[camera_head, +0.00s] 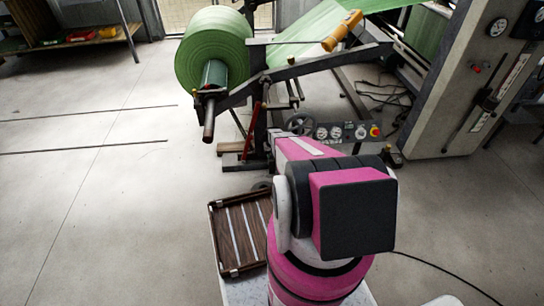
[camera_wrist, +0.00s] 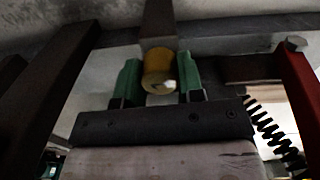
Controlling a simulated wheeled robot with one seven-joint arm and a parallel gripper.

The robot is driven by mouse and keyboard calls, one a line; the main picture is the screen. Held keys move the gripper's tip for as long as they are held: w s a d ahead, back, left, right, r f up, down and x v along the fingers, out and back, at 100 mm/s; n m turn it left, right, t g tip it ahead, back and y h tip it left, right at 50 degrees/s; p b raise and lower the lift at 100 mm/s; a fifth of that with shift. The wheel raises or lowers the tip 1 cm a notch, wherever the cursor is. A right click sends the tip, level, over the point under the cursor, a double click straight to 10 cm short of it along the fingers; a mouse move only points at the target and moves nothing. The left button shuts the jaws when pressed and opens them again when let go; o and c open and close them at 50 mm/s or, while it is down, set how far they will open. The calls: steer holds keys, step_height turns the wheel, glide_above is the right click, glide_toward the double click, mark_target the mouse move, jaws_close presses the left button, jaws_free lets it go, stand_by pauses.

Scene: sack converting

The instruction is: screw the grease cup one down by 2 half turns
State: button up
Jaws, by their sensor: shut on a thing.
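The grease cup (camera_wrist: 158,64) is a small brass-yellow cylinder in the middle of the wrist view, below a dark frame bar. My gripper (camera_wrist: 160,84) has one green finger on each side of the cup and is shut on it. The lower part of the cup shows a pale, shiny spot. In the head view my own arm hides the gripper and the cup.
A red bar (camera_wrist: 297,85) and a black coil spring (camera_wrist: 270,130) stand right of my gripper. A dark slanted beam (camera_wrist: 50,85) is at left. The head view shows a green film roll (camera_head: 212,45), a control panel (camera_head: 345,132) and a brown slatted crate (camera_head: 214,215). Open floor lies left.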

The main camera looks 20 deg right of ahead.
steer(key=m, duration=0.5)
steer(key=shift+m, duration=0.3)
steer(key=m, duration=1)
steer(key=shift+m, duration=2.6)
steer(key=o, duration=0.9)
